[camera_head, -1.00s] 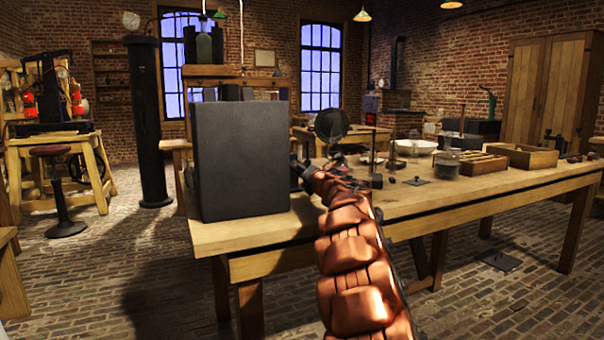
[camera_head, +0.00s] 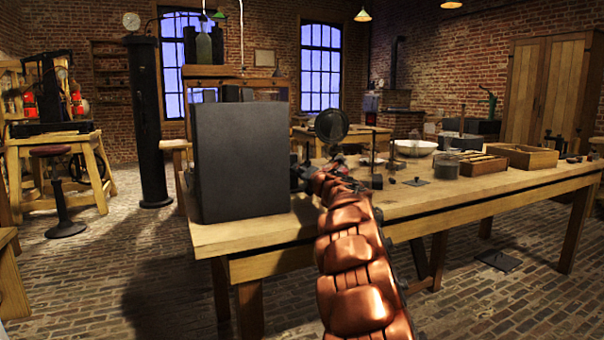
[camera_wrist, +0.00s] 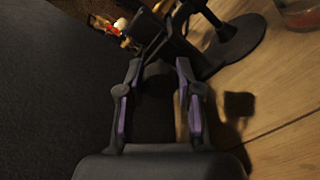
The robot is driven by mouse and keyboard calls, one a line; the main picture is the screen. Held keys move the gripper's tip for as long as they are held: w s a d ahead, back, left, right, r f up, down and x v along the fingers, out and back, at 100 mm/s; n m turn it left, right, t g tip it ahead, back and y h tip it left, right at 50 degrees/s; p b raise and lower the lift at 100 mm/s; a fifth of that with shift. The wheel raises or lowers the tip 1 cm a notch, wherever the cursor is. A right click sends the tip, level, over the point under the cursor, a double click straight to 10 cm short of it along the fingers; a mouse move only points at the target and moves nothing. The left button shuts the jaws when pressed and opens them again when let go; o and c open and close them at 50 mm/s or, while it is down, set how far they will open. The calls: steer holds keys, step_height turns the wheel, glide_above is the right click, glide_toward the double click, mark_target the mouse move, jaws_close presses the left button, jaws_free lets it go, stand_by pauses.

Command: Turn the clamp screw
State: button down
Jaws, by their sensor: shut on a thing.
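My gripper (camera_wrist: 159,66) is seen from behind in the wrist view, with a purple-edged finger on each side. It is shut on a dark rounded knob (camera_wrist: 158,76), which appears to be the clamp screw's head. The rest of the screw is hard to make out against dark metal parts (camera_wrist: 180,48) just beyond the fingertips. In the head view my copper-coloured arm reaches over the bench's near edge, and the gripper end is small and dark beside the grey box. The screw cannot be made out there.
A large dark grey box (camera_head: 240,160) stands left of my gripper on the wooden bench (camera_head: 430,200). A round dark disc (camera_head: 331,126) rises behind the gripper. A white bowl (camera_head: 415,148), a glass jar (camera_head: 446,165) and a wooden tray (camera_head: 522,156) stand to the right.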

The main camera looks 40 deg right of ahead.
steer(key=m+p, duration=0.4)
steer(key=p, duration=0.1)
steer(key=shift+a+r, duration=0.1)
steer(key=shift+r, duration=0.15)
steer(key=m+p, duration=0.6)
steer(key=p, duration=0.1)
steer(key=shift+f, duration=0.15)
steer(key=shift+f+m+p, duration=0.1)
steer(key=shift+m+p, duration=0.2)
steer(key=shift+m, duration=0.1)
steer(key=c, duration=0.7)
jaws_free()
steer(key=shift+c, duration=0.2)
steer(key=shift+s, duration=0.1)
